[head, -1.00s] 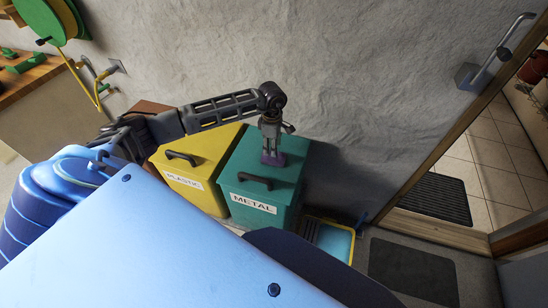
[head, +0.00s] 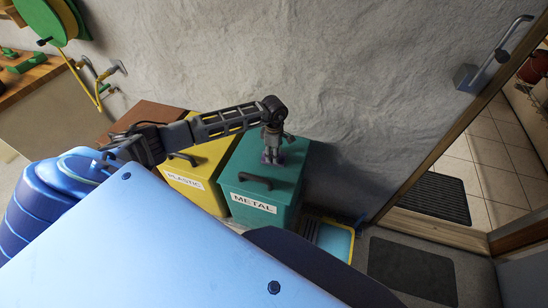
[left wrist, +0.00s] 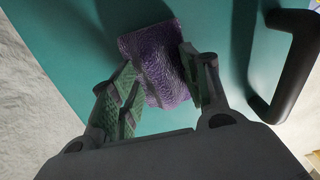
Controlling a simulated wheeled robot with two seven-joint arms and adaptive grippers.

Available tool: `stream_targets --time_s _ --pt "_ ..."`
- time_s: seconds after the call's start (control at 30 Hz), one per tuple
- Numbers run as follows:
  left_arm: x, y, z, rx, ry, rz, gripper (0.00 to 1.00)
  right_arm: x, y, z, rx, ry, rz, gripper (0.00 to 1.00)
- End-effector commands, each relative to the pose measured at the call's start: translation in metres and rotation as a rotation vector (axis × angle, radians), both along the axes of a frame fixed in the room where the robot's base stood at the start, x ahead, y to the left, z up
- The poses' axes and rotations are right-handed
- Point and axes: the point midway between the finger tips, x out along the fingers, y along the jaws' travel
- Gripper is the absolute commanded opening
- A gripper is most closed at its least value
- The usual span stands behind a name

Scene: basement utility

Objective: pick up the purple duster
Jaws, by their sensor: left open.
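The purple duster (left wrist: 157,62) lies on the green lid of the METAL bin (left wrist: 85,60), with its near part between the open fingers of my left gripper (left wrist: 158,98) in the left wrist view. The right finger is very close to its side; I cannot tell if it touches. The left finger is apart from it. In the head view my left gripper (head: 271,158) points down at the lid and mostly hides the duster. My right gripper is not in view.
The lid's black handle (left wrist: 285,65) is close to the right of my gripper. The yellow PLASTIC bin (head: 207,190) stands to the left of the METAL bin. The wall rises behind. A yellow-rimmed blue tray (head: 334,241) is on the floor to the right.

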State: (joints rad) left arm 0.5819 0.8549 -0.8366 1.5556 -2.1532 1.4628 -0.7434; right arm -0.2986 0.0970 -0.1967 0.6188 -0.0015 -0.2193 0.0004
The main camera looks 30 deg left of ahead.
Motion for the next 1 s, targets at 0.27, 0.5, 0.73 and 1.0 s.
stream_targets --time_s 0.27,0.5,0.73,1.0 --pt "0.0 0.0 0.0 0.0 0.0 0.0 0.28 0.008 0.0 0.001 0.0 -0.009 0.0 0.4" --pt "0.0 0.0 0.0 0.0 0.0 0.0 0.0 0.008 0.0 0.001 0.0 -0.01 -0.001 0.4" --pt "0.0 0.0 0.001 0.0 -0.001 0.0 0.0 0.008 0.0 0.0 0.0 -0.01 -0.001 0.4" --pt "0.001 0.0 0.013 0.0 -0.003 -0.001 0.0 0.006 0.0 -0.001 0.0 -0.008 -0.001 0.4"
